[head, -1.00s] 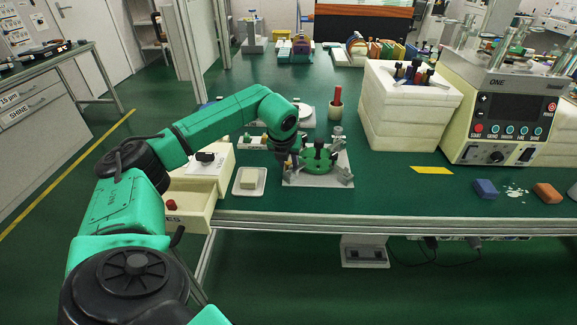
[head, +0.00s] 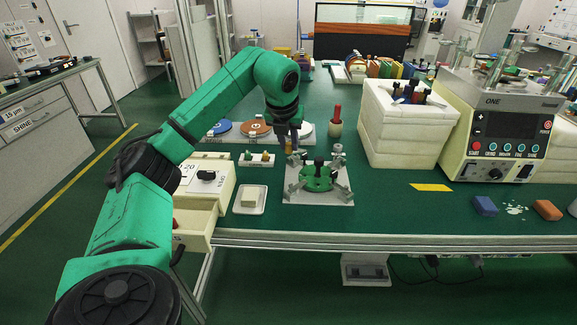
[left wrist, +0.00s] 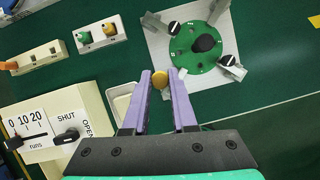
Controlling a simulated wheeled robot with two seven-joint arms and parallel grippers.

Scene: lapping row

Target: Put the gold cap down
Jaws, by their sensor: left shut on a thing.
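My left gripper (head: 292,146) hangs above the back left of the fixture plate in the head view. In the left wrist view its purple fingers (left wrist: 162,77) are closed on the small round gold cap (left wrist: 160,79) at their tips. The white fixture plate (head: 300,197) carries a green disc (head: 318,180) with black knobs and grey clamps around it; the disc (left wrist: 187,46) lies just beyond the fingertips in the left wrist view. My right gripper is out of view.
A cream dial box (head: 205,185) with an open drawer (head: 195,225) stands at left. Beside it is a white dish (head: 260,209) with a pale block. Coloured round plates (head: 256,128) and a red-handled pot (head: 336,126) are behind.

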